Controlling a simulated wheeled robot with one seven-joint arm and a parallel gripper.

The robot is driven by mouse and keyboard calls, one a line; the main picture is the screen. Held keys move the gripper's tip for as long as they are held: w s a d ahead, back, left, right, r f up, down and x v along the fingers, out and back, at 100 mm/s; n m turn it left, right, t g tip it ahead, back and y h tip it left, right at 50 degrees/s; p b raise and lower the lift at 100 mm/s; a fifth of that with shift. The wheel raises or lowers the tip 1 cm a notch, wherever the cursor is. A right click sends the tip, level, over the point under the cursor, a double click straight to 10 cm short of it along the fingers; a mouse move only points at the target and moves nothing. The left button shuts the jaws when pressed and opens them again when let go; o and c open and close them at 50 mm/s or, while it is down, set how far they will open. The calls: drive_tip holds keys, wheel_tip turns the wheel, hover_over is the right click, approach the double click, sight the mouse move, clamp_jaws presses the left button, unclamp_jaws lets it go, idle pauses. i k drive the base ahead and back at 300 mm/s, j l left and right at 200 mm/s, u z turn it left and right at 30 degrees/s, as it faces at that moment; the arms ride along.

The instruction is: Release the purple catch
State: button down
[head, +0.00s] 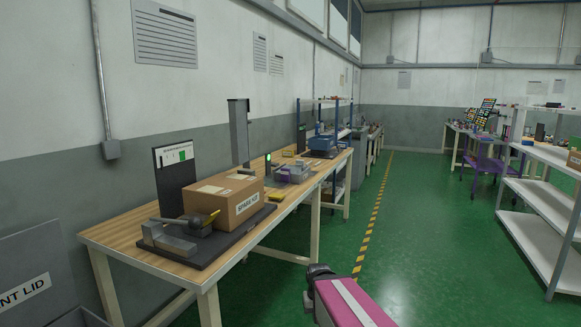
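I cannot make out a purple catch in the head view. A dark base plate (203,256) lies on the near end of the wooden workbench (128,247). A cardboard box (228,196) labelled "SPARE KIT" stands right behind these parts and may hide things. My gripper is not in view.
A black panel (176,177) and a grey post (238,132) stand at the back of the bench. A grey lid (30,265) is at lower left. White shelving (545,205) and a purple cart (487,168) are at right. The green aisle floor (430,240) is clear.

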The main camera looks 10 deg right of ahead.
sight(285, 172)
drive_tip(key=i+l, duration=0.45)
drive_tip(key=i+l+u, duration=0.1)
drive_tip(key=i+l, duration=0.35)
drive_tip(key=l, duration=0.15)
drive_tip(key=i+l, duration=0.4)
drive_tip(key=l, duration=0.15)
drive_tip(key=i+j+u, duration=0.05)
